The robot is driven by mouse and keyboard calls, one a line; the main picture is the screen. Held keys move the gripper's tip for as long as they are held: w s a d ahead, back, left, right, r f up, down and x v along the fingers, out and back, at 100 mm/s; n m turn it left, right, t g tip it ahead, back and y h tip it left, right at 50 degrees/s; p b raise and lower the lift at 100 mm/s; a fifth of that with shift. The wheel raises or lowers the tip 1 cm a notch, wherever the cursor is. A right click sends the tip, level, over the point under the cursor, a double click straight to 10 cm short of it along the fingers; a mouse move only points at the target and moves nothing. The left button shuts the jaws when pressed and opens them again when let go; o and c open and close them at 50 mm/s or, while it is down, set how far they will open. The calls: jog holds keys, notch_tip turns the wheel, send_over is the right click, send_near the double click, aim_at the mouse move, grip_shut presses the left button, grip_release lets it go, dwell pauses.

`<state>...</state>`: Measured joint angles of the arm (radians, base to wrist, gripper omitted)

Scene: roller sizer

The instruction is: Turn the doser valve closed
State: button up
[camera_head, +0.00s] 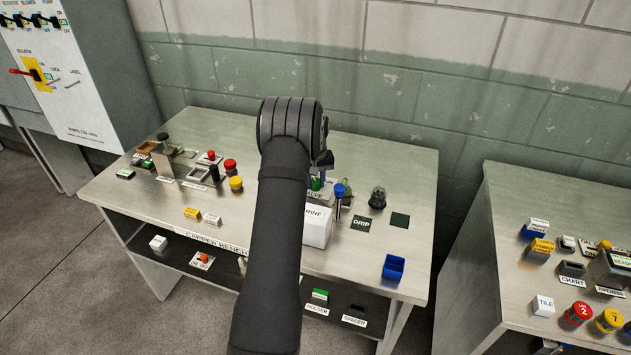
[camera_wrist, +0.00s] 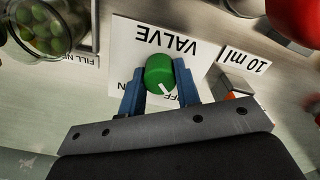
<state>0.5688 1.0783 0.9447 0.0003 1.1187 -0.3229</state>
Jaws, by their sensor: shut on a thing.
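The doser valve is a green round knob (camera_wrist: 160,74) with a white pointer line, set on a white plate (camera_wrist: 134,42) marked VALVE. In the wrist view the pointer slants toward the lower right, close to the partly hidden letters FF; an N shows at the left. My gripper (camera_wrist: 160,88) has its blue fingers on both sides of the knob and is shut on it.
In the wrist view a glass jar of green balls (camera_wrist: 42,28) stands at upper left and a red round object (camera_wrist: 295,18) at upper right. A 10 ml label (camera_wrist: 246,62) is close by. On the bench, a blue bin (camera_head: 394,267) stands at the front right.

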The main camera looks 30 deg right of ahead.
jog(key=o, duration=1)
notch_tip(320, 180, up, 18)
jog(key=shift+f, duration=0.25)
notch_tip(320, 180, down, 18)
jog(key=shift+r, duration=0.25)
